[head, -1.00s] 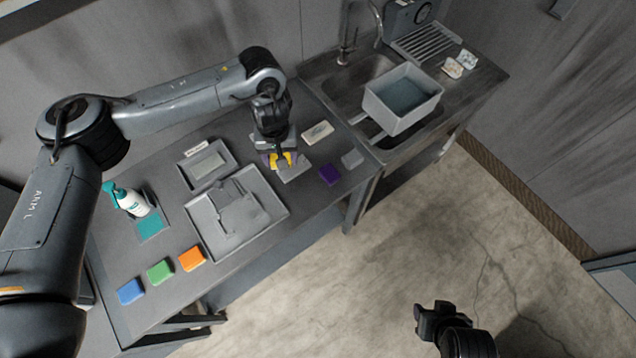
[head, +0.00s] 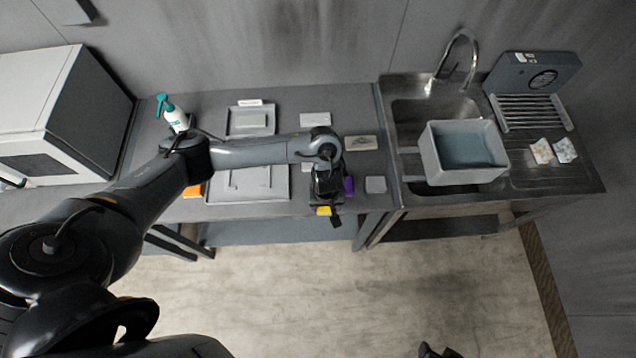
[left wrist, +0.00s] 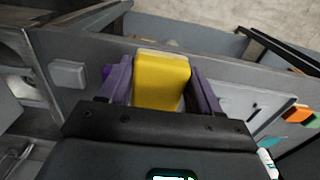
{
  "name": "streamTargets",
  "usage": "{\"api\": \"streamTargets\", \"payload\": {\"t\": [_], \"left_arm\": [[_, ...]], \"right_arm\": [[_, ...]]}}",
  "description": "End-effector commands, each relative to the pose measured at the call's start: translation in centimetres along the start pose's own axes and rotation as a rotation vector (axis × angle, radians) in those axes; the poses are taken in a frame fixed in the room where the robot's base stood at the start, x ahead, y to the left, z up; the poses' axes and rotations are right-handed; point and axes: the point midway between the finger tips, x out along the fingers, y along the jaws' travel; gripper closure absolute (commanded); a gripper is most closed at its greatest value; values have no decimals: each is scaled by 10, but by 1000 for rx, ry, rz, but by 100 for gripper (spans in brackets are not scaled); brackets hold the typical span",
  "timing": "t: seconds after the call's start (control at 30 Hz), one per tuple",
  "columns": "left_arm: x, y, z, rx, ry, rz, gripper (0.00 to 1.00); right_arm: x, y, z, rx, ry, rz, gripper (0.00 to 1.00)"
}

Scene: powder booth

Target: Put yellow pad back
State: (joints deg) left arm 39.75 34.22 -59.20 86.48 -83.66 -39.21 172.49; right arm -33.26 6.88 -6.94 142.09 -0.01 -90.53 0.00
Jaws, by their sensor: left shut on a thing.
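My left gripper (head: 326,205) is shut on the yellow pad (head: 322,211) near the front edge of the grey bench. In the left wrist view the yellow pad (left wrist: 161,80) sits upright between the two purple-grey fingers of the left gripper (left wrist: 162,92). The orange pad (head: 192,190) shows partly from behind my left arm; in the left wrist view the orange pad (left wrist: 296,112) lies at the right. The purple pad (head: 349,186) lies just right of my gripper. Only a dark tip of my right gripper (head: 430,350) shows at the bottom edge.
A grey tray (head: 283,192) lies under my left arm. A grey pad (head: 375,184) lies by the bench's right end. A grey tub (head: 466,175) sits over the sink. The floor in front is clear.

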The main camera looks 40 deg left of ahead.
Motion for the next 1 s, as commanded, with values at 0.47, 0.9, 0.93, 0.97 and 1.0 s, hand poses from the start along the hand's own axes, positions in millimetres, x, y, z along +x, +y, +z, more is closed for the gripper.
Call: {"api": "streamTargets", "payload": {"t": [0.47, 0.9, 0.93, 0.97, 1.0], "left_arm": [[46, -19, -31, -8, 3, -6, 65], [79, -29, -98, -1, 2, -5, 65], [80, -29, -99, -1, 2, -5, 65], [81, -29, -100, -1, 2, -5, 65], [81, -29, -101, -1, 2, -5, 65]], "right_arm": [[43, -3, 14, 5, -3, -5, 57], [70, 0, 23, -5, -2, 6, 57], [70, 0, 23, -5, -1, 6, 57], [70, 0, 23, -5, -1, 6, 57], [70, 0, 23, -5, -1, 6, 57]]}}
